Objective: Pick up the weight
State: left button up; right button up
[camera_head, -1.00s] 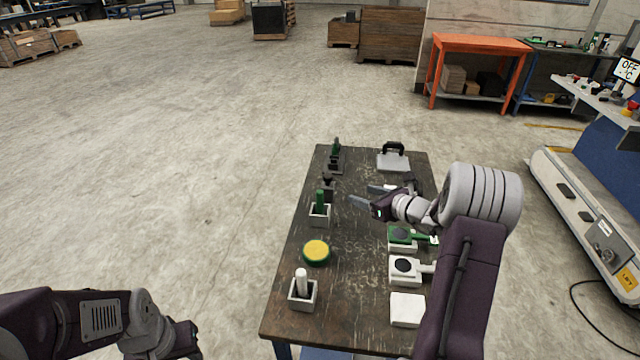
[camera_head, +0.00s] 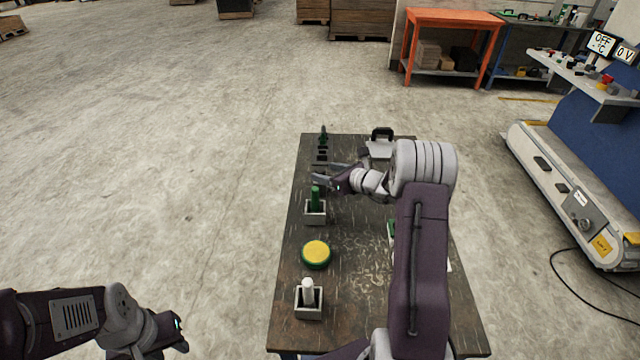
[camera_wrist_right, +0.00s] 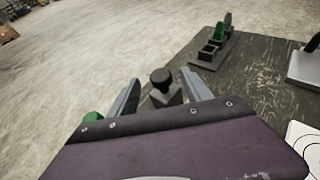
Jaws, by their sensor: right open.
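A dark piece with a round knob on a square block (camera_wrist_right: 165,98), which looks like the weight, stands between the fingers of my right gripper in the right wrist view. My right gripper (camera_wrist_right: 159,80) is open, one finger on each side of the piece; I cannot tell whether either touches it. In the head view my right gripper (camera_head: 328,173) is over the far left part of the table, and the piece is hard to make out there. My left gripper (camera_head: 180,338) is low at the left, off the table, its fingers not clear.
On the dark table (camera_head: 350,285) are a green-handled piece in a grey holder (camera_head: 315,212), a yellow and green disc (camera_head: 316,254) and a white peg in a grey box (camera_head: 308,300). A black rack (camera_head: 322,155) and a grey block with black handle (camera_head: 381,148) stand farther back.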

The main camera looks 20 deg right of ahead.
aim_at(322, 171)
jog(key=x, duration=0.3)
jog(key=shift+w+f, duration=0.25)
jog(key=shift+w, duration=0.05)
jog(key=shift+s+r, duration=0.1)
grip_shut()
dwell(0.9)
jog(key=shift+r, duration=0.1)
